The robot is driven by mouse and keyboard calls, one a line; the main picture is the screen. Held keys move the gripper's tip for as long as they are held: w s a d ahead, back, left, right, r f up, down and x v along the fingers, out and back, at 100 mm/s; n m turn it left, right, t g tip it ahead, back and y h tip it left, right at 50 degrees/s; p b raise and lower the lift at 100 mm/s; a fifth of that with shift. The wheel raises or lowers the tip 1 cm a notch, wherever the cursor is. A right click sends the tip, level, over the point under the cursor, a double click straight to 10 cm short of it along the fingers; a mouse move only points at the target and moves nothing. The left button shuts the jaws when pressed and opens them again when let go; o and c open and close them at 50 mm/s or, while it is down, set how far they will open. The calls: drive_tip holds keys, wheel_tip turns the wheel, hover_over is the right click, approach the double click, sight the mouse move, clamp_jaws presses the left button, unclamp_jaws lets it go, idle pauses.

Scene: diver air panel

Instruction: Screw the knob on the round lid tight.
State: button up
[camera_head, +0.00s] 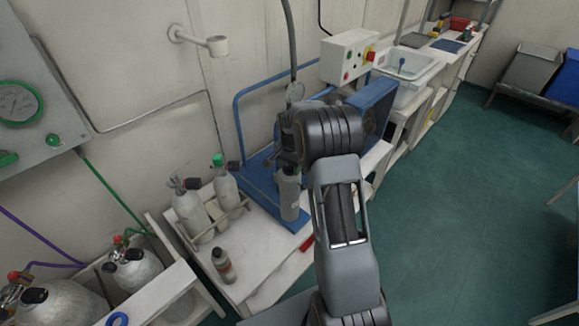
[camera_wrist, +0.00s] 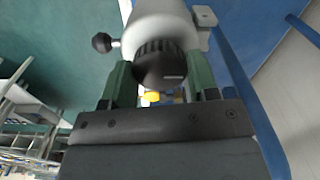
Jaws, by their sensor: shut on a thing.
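In the wrist view, a black ribbed knob (camera_wrist: 158,66) sits at the end of a pale round body (camera_wrist: 160,22), which may be the round lid. My gripper (camera_wrist: 160,76) has a green finger on each side of the knob and is shut on it. The lid's far side is hidden. A small black ball (camera_wrist: 103,42) sticks out on its left and a pale tab (camera_wrist: 205,15) on its right. In the head view, my arm hides the knob; a grey cylinder (camera_head: 289,195) stands just below my wrist.
A blue frame (camera_head: 262,181) and a blue panel (camera_head: 371,105) surround the work spot. Grey bottles (camera_head: 190,210) and a small dark bottle (camera_head: 223,265) stand on the white bench (camera_head: 262,280) to the left. A control box (camera_head: 347,57) is behind. Green floor (camera_head: 460,200) is clear at right.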

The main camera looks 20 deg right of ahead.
sight(290, 167)
drive_tip(key=o, duration=0.9)
wheel_tip(290, 167, up, 14)
drive_tip(key=shift+f, duration=0.1)
idle(0.6)
